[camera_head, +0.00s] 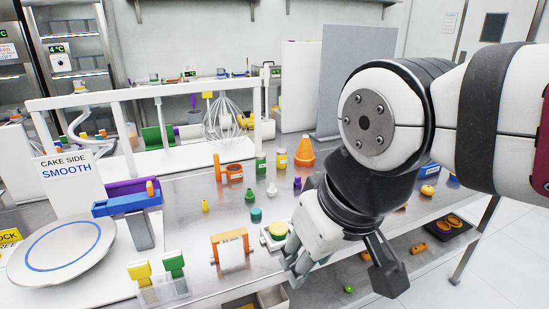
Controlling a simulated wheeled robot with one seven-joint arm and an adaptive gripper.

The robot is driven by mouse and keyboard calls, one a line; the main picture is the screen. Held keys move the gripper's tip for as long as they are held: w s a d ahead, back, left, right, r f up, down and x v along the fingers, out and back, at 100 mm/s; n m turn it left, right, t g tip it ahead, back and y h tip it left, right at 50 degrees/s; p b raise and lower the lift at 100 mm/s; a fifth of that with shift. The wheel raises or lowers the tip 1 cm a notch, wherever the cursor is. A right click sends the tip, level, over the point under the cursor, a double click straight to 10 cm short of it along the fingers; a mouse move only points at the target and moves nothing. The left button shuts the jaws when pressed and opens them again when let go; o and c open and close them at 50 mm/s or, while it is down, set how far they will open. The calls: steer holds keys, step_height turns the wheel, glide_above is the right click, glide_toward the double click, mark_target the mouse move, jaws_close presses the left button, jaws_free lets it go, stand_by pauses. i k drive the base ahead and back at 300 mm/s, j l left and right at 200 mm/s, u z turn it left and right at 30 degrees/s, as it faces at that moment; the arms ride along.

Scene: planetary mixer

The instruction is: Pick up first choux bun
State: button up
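My gripper (343,274) hangs over the front edge of the steel table, pointing down. Its dark finger is splayed out to the right and a pale part shows at the left, with a wide gap between them. It looks open, and I see nothing held in it. A small round golden piece that looks like a choux bun (427,190) sits on the table's right end, to the right of my gripper and apart from it. Two orange-brown round pieces lie on a dark tray (462,232) at the right. My arm hides part of the table's right side.
A white plate with a blue ring (60,250) stands at the left by a "CAKE SIDE SMOOTH" sign (70,180). A wire whisk (225,122), an orange cone (305,152) and an orange-framed holder (231,250) stand on the table. Floor at right is clear.

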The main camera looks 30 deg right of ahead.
mark_target(427, 190)
steer(key=z, duration=1.55)
steer(key=i+j+z, duration=0.25)
steer(key=i, duration=0.3)
steer(key=i+j+z, duration=0.25)
steer(key=i, duration=0.25)
steer(key=l, duration=0.05)
